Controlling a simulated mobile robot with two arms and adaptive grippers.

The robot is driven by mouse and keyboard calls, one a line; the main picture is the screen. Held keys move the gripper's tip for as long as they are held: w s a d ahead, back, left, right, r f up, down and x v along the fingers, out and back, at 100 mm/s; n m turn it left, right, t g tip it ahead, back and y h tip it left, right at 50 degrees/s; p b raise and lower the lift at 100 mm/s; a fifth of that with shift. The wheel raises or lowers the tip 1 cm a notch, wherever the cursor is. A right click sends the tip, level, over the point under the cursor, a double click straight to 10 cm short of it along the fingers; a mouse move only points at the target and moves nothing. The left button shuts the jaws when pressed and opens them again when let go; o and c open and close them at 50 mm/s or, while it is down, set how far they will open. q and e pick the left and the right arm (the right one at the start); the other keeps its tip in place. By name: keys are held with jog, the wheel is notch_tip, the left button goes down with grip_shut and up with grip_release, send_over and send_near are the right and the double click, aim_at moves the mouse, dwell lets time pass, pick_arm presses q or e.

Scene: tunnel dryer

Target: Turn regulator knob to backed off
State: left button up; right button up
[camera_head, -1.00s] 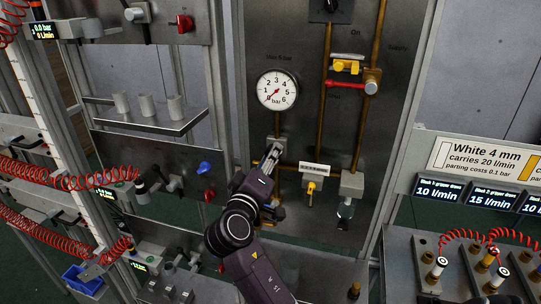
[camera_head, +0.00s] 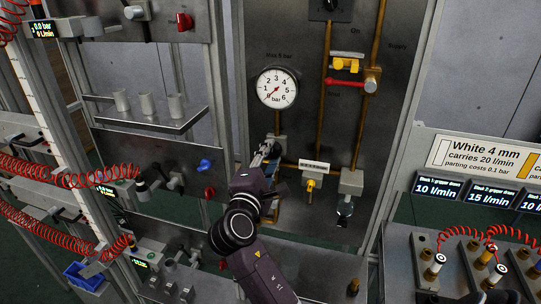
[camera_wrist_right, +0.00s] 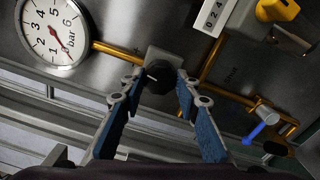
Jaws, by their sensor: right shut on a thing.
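The regulator knob (camera_wrist_right: 157,79) is a round black knob with a white mark, in front of a grey regulator block (camera_wrist_right: 163,55) on the dark panel. In the right wrist view my right gripper (camera_wrist_right: 157,82) has one finger on each side of the knob and is shut on it. In the head view my right gripper (camera_head: 268,155) covers the knob below the round gauge. The gauge (camera_head: 277,88) has a white face marked 0 to 6 bar; its red needle points near 0. It also shows in the right wrist view (camera_wrist_right: 52,32). My left gripper is not in view.
Copper pipes (camera_head: 325,110) run around the regulator. A shelf with grey cups (camera_head: 150,118) is at left.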

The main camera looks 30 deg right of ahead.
jog(key=shift+n, duration=0.9)
jog(key=o, duration=1.2)
jog(key=shift+c, duration=0.2)
jog(key=v, duration=0.7)
jog(key=shift+s+a, duration=0.15)
jog(key=shift+a, duration=0.1)
